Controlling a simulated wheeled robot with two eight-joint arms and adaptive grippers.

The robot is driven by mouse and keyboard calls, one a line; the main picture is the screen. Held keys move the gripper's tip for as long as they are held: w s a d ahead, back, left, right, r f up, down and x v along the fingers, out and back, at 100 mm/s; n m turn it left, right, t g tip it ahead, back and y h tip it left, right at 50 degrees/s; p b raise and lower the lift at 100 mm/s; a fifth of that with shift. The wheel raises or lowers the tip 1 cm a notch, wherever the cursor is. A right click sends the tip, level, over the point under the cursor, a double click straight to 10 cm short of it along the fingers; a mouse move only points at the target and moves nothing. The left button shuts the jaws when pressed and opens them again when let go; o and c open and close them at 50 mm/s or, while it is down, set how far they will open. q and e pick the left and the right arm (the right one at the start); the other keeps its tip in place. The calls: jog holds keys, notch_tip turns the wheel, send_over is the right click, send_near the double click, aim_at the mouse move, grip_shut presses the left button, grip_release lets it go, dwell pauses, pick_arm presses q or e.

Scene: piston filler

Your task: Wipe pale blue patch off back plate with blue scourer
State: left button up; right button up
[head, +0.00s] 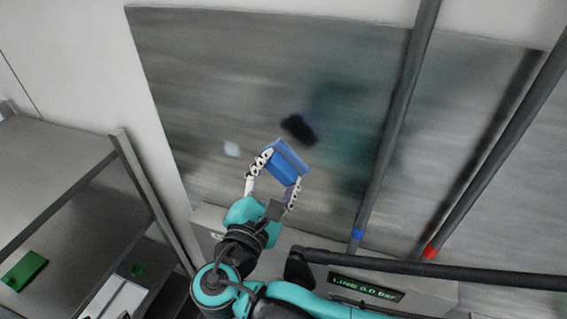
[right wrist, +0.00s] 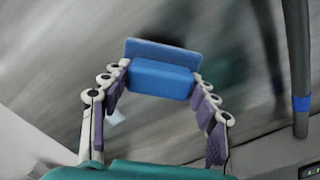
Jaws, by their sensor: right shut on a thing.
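My right gripper (head: 275,176) is shut on the blue scourer (head: 287,160), a blue block with a flat, darker blue face on its far side. The scourer also shows between the fingers in the right wrist view (right wrist: 160,76). The back plate (head: 200,70) is a large grey metal sheet behind it. The small pale blue patch (head: 232,148) is on the plate, just left of the gripper in the head view. In the right wrist view a pale spot (right wrist: 115,117) shows beside the left finger. I cannot tell whether the scourer touches the plate. My left gripper is not in view.
A dark smudge (head: 298,128) is on the plate above the scourer. Dark pipes with a blue band (head: 358,234) and a red band (head: 430,252) cross the right side. A shelf (head: 60,165) with a green block (head: 23,270) stands at left. A display (head: 366,287) sits below.

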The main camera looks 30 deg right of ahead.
jog(key=shift+s+a, duration=0.35)
jog(key=shift+a, duration=0.05)
jog(key=shift+a, duration=0.1)
jog(key=shift+v, duration=1.4)
jog(key=shift+w+a+b, duration=0.25)
jog(key=shift+b, duration=0.05)
jog(key=w+a+f+b, duration=0.3)
jog(key=w+a, duration=0.2)
jog(key=w, duration=0.2)
jog(key=w+a+f+b, duration=0.3)
jog(key=w+a, duration=0.2)
jog(key=w, duration=0.2)
jog(key=x, duration=0.6)
jog(key=shift+w, duration=0.25)
jog(key=shift+x, duration=0.95)
